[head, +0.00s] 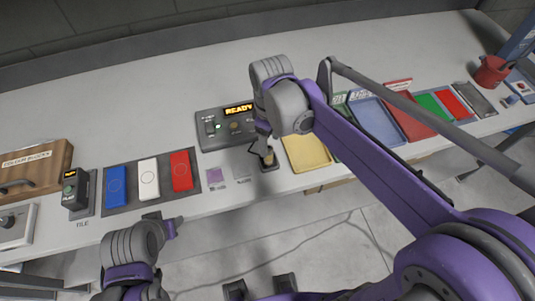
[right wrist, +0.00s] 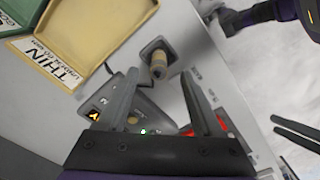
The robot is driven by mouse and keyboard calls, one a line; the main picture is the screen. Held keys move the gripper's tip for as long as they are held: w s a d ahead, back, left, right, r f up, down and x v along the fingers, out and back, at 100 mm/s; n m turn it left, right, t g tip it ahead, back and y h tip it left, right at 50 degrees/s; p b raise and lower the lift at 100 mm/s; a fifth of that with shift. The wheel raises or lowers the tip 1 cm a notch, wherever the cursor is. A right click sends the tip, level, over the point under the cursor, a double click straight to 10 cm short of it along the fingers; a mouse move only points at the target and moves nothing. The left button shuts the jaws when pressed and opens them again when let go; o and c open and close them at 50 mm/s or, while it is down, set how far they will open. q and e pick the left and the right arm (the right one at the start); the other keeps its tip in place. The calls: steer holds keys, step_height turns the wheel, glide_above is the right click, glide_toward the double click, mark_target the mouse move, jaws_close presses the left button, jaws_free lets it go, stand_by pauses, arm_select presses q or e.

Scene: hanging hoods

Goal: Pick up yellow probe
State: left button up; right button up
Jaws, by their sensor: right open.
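The yellow probe (right wrist: 158,66) is a tan-yellow cylinder standing in a dark square holder (right wrist: 148,48). In the head view the probe (head: 268,159) is near the table's front edge, partly hidden by my right gripper. My right gripper (head: 261,148) is above it, pointing down. In the right wrist view its two fingers (right wrist: 160,90) are open and empty, with the probe showing beyond the gap between their tips. My left gripper (head: 171,228) is in front of the table edge, away from the probe; its jaw opening is not clear.
A console reading READY (head: 225,127) stands just behind and left of the probe. A yellow tray (head: 308,153) is close on its right. Blue, white and red tiles (head: 149,180) lie to the left. A red pot (head: 491,72) stands far right. The back of the table is clear.

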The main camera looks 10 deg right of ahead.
mark_target(269, 149)
steer(key=f, duration=0.7)
steer(key=shift+w+a+f, duration=0.1)
steer(key=shift+w+f, duration=0.05)
steer(key=shift+w, duration=0.1)
jaws_close()
